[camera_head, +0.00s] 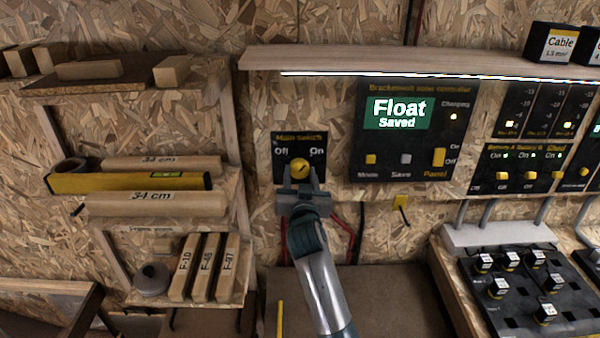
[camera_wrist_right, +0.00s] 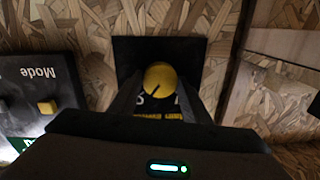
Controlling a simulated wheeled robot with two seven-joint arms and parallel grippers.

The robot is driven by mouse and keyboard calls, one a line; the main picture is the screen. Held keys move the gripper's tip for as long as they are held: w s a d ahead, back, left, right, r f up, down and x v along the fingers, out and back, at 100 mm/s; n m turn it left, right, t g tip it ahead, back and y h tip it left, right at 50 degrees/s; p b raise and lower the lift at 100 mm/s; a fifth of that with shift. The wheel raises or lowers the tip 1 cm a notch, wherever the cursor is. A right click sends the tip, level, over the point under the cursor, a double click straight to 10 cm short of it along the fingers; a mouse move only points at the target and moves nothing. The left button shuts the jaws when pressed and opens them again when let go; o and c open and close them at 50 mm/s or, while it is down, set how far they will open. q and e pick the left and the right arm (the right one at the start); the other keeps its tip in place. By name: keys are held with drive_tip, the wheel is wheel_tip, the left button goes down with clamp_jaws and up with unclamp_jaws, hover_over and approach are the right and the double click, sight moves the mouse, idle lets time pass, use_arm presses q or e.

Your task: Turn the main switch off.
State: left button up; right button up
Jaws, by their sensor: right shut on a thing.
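The main switch is a black plate (camera_head: 285,143) on the chipboard wall, with "Off" at upper left and "On" at upper right. Its round yellow knob (camera_head: 300,168) carries a dark mark that seems to slant toward "On". My right gripper (camera_head: 300,182) reaches up from below and is shut on the knob. In the right wrist view the knob (camera_wrist_right: 160,76) sits between the two fingers, with the plate (camera_wrist_right: 128,52) behind it and the labels partly hidden and upside down. My left gripper is not in view.
A solar controller panel (camera_head: 365,150) reading "Float Saved" is just right of the switch. A wooden shelf (camera_head: 340,60) with a light strip juts out above. Shelves with wood blocks (camera_head: 205,268) stand left. A black tray (camera_head: 530,315) with small boxes is at lower right.

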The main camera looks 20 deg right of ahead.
drive_tip(key=n+p, duration=0.2)
drive_tip(key=n, duration=0.1)
drive_tip(key=shift+r, duration=0.2)
drive_tip(key=n+p, duration=0.2)
drive_tip(key=n, duration=0.2)
drive_tip(key=shift+n, duration=0.4)
drive_tip(key=n+p, duration=0.2)
drive_tip(key=n, duration=0.2)
drive_tip(key=shift+n+p, duration=0.85)
drive_tip(key=shift+n, duration=0.95)
drive_tip(key=o, duration=1)
drive_tip(key=shift+f, duration=0.1)
drive_tip(key=shift+o, duration=0.2)
